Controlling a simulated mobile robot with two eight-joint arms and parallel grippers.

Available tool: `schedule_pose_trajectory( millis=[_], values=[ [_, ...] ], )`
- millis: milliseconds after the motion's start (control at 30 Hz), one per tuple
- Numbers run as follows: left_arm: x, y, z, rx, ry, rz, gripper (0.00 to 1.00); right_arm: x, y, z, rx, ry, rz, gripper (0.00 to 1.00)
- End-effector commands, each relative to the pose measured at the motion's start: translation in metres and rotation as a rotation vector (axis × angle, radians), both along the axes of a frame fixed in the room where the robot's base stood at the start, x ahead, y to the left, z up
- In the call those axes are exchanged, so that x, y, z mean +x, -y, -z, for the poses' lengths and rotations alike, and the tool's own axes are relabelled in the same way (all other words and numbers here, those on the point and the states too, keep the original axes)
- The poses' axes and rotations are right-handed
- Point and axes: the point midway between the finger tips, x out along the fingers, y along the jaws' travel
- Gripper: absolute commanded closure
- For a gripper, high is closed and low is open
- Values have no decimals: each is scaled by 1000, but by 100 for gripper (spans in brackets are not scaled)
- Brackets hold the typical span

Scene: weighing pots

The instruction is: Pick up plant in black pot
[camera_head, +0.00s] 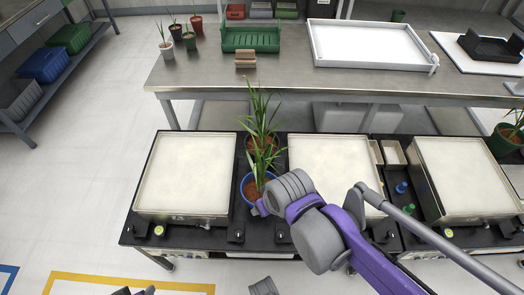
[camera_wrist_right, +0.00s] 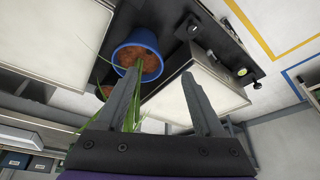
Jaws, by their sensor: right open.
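Two leafy plants stand one behind the other in the gap between the left and middle white-topped scales. The nearer one is in a blue pot (camera_head: 250,186). The farther plant's pot (camera_head: 254,143) shows brown soil and a dark, partly hidden rim, and its colour is hard to tell. My right gripper (camera_wrist_right: 162,72) is open and empty. In the right wrist view, the blue pot (camera_wrist_right: 150,48) lies beyond its left finger, and green leaves cross behind that finger. In the head view, my right arm hides the gripper's fingers. Dark tips at the bottom edge seem to be my left gripper (camera_head: 134,291).
White-topped scales (camera_head: 187,170), (camera_head: 335,172) flank the plants closely. Small bottles (camera_head: 401,187) stand on the black bench farther right. Behind is a metal table (camera_head: 195,75) with small potted plants (camera_head: 166,48), a green crate (camera_head: 250,38) and a white tray (camera_head: 370,45).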

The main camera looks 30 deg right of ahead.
Motion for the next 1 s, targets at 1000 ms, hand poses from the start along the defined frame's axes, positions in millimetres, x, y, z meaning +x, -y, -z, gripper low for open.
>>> schedule_pose_trajectory(
  millis=[1000],
  values=[
    [0, 0, -17, 0, 6, 0, 50, 306, 163, 12, 36, -362, 137, 30]
  ],
)
